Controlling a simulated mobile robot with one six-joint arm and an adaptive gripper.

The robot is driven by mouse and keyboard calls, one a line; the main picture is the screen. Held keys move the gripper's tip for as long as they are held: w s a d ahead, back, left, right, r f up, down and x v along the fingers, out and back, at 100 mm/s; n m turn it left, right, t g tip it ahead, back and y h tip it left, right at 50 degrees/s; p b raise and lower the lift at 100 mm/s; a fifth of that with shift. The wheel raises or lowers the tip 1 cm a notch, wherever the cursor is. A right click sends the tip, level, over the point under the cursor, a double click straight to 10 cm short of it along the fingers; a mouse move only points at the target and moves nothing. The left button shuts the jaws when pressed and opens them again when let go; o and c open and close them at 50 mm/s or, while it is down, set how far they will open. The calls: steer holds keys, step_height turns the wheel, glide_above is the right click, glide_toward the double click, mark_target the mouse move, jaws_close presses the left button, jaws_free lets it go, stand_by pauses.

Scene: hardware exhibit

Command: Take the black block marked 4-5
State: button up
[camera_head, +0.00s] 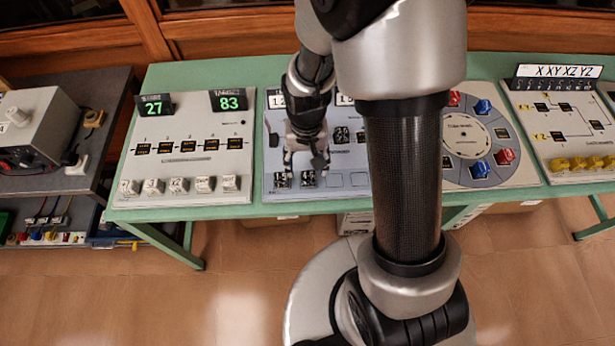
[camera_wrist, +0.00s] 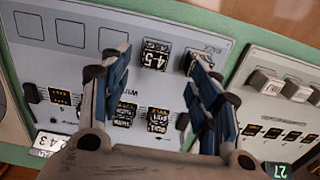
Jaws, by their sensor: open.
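The black block marked 4-5 (camera_wrist: 155,56) lies on the grey-white middle panel (camera_wrist: 95,50), near its edge. In the head view the block (camera_head: 308,179) is the right one of two dark blocks near the panel's front edge. My gripper (camera_wrist: 161,62) is open and empty, with the 4-5 block showing between its fingertips in the wrist view. In the head view my gripper (camera_head: 305,160) is above the panel, just behind the block. A second black block (camera_wrist: 192,62) is beside it, partly hidden by a finger.
Other black blocks (camera_wrist: 158,120) are on the same panel. Empty square outlines (camera_wrist: 70,33) lie beside the 4-5 block. A neighbouring panel with white blocks (camera_head: 178,186) stands to the left, and a panel with a round dial (camera_head: 465,135) to the right. The green table edge (camera_head: 230,210) is close in front.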

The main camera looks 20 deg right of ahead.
mark_target(309, 179)
steer(key=f+b, duration=0.1)
steer(key=f, duration=0.2)
steer(key=f+b, duration=0.1)
steer(key=f, duration=0.2)
steer(key=f+b, duration=0.1)
steer(key=f, duration=0.2)
steer(key=shift+w+d, duration=0.1)
steer(key=shift+d, duration=0.2)
steer(key=c, duration=1.1)
